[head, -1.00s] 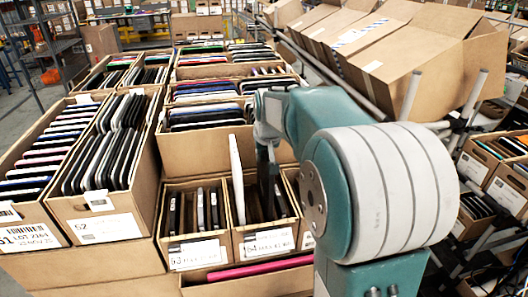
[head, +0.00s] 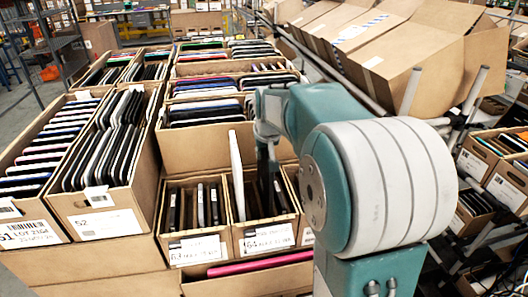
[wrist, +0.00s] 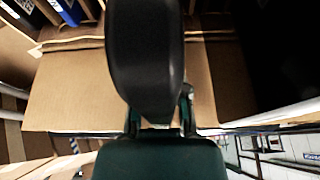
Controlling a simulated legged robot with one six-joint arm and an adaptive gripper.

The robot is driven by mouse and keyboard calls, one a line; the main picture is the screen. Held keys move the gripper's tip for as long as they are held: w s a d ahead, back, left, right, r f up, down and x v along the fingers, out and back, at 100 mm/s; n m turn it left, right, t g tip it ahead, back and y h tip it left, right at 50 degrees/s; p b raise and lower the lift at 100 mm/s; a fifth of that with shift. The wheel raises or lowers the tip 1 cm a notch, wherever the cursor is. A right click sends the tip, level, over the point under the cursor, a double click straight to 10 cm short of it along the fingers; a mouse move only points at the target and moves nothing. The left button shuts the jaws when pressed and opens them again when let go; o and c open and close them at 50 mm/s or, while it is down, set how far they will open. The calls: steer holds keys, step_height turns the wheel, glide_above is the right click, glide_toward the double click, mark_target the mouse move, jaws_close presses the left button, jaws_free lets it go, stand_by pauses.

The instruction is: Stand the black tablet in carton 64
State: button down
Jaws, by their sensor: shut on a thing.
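Carton 64 (head: 267,238) is a narrow brown carton with a white label, in the lower middle of the head view. My gripper (head: 270,165) is above and partly inside it, pointing down, and is shut on a dark thing. I take this to be the black tablet (head: 270,192); its lower part is hidden in the carton and it is hard to tell from the dark fingers. A tall white-edged slab (head: 236,165) stands upright at the carton's left side. In the wrist view, a black rounded finger (wrist: 145,60) fills the middle and hides the grip.
Carton 63 (head: 198,250) stands just left with several dark devices. A larger carton (head: 190,150) is behind. A pink device (head: 255,265) lies in front. Tilted cartons (head: 400,60) fill the upper right.

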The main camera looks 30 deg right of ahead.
stand_by(0.4)
steer(key=c, duration=0.5)
jaws_free()
steer(key=shift+c, duration=0.2)
steer(key=v, duration=1.2)
step_height(320, 180, up, 7)
stand_by(0.3)
